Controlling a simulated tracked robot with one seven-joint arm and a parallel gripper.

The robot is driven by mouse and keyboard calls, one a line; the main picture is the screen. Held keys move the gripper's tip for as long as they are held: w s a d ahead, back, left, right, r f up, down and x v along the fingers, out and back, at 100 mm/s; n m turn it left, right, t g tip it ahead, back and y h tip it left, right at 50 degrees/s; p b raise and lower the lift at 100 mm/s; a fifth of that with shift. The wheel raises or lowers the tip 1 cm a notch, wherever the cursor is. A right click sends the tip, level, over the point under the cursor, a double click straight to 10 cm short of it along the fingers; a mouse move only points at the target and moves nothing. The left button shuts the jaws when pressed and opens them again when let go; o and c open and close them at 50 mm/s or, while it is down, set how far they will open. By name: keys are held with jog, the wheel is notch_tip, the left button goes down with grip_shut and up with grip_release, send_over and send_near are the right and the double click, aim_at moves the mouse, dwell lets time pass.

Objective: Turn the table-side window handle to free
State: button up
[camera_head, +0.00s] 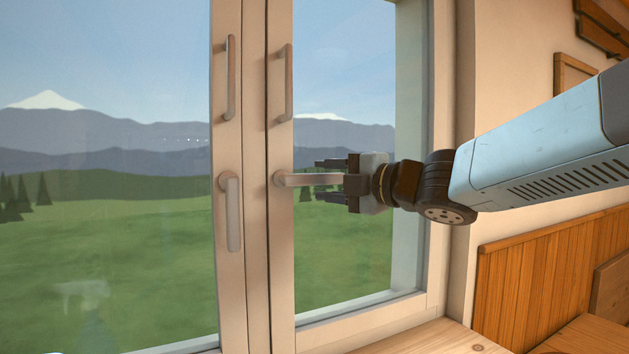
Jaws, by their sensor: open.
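The window handle on the right sash (299,180), on the side nearer the wooden surface, lies level and points right from its round base. The handle on the left sash (232,213) hangs straight down. My gripper (320,180) comes in from the right in front of the right pane. Its dark fingers are apart, one above and one below the outer part of the level handle. I see gaps between the handle and both fingers. The handle's far end is hidden at the gripper's palm, so I cannot tell whether it touches there.
Fixed vertical pulls stand above the handles on the left sash (231,78) and the right sash (288,83). Both sashes look closed. A wooden surface (432,340) lies at the lower right, beside wood panelling (540,275). The space before the left pane is clear.

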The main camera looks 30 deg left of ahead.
jog(key=v, duration=1.1)
jog(key=shift+w+d, duration=0.1)
